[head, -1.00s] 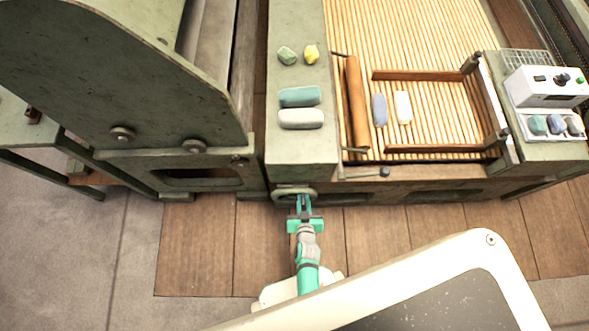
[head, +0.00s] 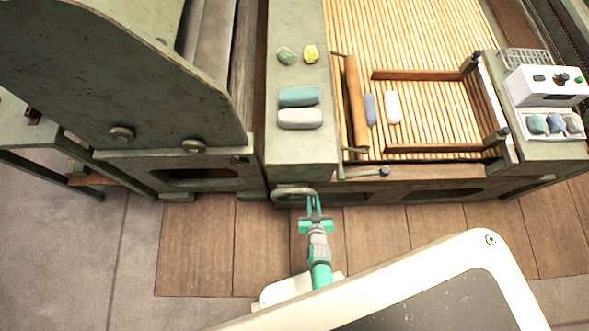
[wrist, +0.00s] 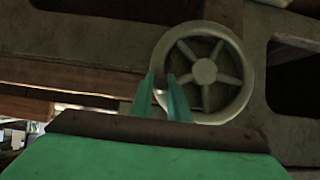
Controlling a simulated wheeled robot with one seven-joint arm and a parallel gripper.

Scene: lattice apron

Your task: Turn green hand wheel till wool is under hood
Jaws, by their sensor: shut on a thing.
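The green hand wheel (head: 281,191) is on the front of the machine, below the grey-green cover (head: 302,152); it also shows spoked in the wrist view (wrist: 205,72). My gripper (head: 314,198) is shut on the wheel at its rim side; in the wrist view its fingertips (wrist: 162,80) overlap the left rim, and the exact grip is partly hidden. A blue wool piece (head: 370,110) and a white wool piece (head: 392,107) lie on the slatted lattice (head: 440,115), just right of a wooden roller (head: 357,105). Which part is the hood is unclear; the cover is left of the roller.
A crank-like rod (head: 382,172) juts out right of my gripper. A white control box (head: 545,87) stands at right.

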